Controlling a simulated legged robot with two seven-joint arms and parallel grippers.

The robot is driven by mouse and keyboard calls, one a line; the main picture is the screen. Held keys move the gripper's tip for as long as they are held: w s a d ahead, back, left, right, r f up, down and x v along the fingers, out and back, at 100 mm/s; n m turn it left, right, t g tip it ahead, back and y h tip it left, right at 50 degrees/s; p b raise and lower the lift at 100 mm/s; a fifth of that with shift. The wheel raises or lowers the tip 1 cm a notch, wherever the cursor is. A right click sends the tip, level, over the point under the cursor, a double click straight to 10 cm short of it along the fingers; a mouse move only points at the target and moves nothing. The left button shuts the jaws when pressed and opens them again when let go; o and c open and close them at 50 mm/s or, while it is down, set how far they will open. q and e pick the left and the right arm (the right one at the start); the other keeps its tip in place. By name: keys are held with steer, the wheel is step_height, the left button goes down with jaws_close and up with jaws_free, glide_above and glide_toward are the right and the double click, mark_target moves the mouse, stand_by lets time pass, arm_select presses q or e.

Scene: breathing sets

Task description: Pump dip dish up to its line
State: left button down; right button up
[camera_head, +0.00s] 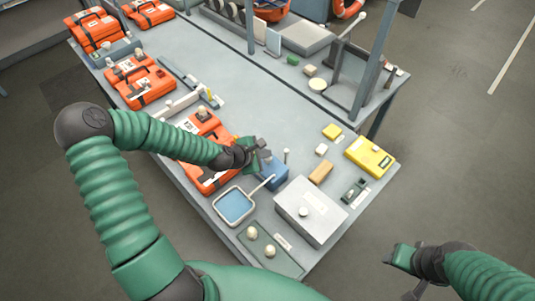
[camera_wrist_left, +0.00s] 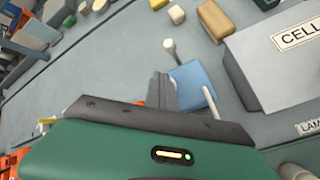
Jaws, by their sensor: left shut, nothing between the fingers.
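The dip dish (camera_head: 234,206) is a pale-rimmed square tray with a flat blue surface inside, near the table's front edge. I cannot make out its line. Beside it stands a blue box (camera_head: 271,173), apparently the pump, with an upright pale knobbed rod (camera_head: 286,156) and a pale spout (camera_head: 262,186) slanting towards the dish. In the left wrist view the blue box (camera_wrist_left: 194,86) and knobbed rod (camera_wrist_left: 169,46) are just beyond my fingers. My left gripper (camera_head: 264,157) is shut and empty, above the box and beside the rod. My right gripper (camera_head: 393,257) is off the table; its jaws are unclear.
A grey lidded box (camera_head: 311,210) stands right of the dish. A green tray (camera_head: 270,250) with two pale knobs lies in front. Orange cases (camera_head: 205,150) line the left edge. A yellow case (camera_head: 370,157) sits at the right corner. The table's middle is clear.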

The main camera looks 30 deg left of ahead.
mark_target(266, 159)
arm_select(q)
steer(key=shift+r+p, duration=0.6)
steer(key=shift+r, duration=0.3)
step_height(266, 159, up, 5)
steer(key=p, duration=0.5)
steer(key=shift+f, duration=0.1)
